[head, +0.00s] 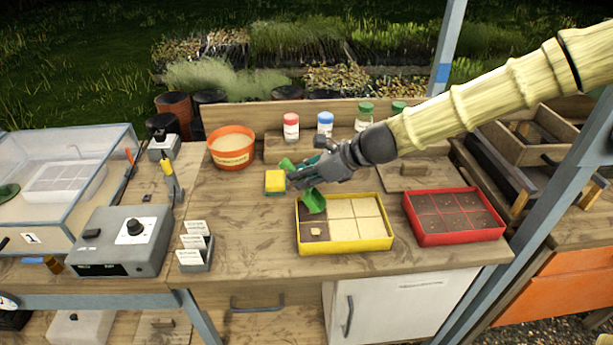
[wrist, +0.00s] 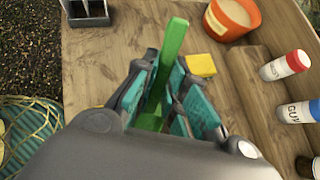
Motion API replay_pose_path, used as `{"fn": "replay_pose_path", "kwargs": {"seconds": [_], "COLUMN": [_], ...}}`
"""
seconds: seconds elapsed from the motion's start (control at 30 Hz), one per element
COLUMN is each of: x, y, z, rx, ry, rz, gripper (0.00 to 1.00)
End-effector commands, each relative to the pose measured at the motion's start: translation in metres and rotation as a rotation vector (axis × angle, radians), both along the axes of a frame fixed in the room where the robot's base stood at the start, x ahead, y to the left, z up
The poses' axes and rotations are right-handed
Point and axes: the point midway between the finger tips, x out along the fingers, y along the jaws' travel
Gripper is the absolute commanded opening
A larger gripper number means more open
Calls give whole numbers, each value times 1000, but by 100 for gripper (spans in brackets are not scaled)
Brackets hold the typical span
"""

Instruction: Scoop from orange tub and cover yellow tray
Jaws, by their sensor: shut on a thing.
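My gripper (head: 300,178) is shut on a green scoop (head: 313,202). The scoop's handle end pokes out behind the fingers, and its head hangs tilted over the back-left of the yellow tray (head: 347,250). The wrist view shows the green handle (wrist: 174,45) between the fingers (wrist: 165,95); the scoop's head is hidden there. The yellow tray has several compartments. The middle and right ones look pale; the front-left is brown with a small pale patch; the back-left looks brown, partly hidden by the scoop. The orange tub (head: 232,157) holds pale material and stands back left; it also shows in the wrist view (wrist: 245,32).
A red tray (head: 460,238) of brown soil stands right of the yellow one. A yellow sponge (head: 275,187) lies left of my gripper. Several capped bottles (head: 325,125) line the back. A label holder (head: 196,252) and grey box (head: 120,245) stand left.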

Motion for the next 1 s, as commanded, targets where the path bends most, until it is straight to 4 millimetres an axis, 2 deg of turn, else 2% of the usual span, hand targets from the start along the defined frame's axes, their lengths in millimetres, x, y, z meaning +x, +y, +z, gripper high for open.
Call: {"fn": "replay_pose_path", "kwargs": {"seconds": [1.0], "x": [-1], "y": [33], "z": [0], "rx": [0], "ry": [0], "rz": [0], "gripper": [0]}}
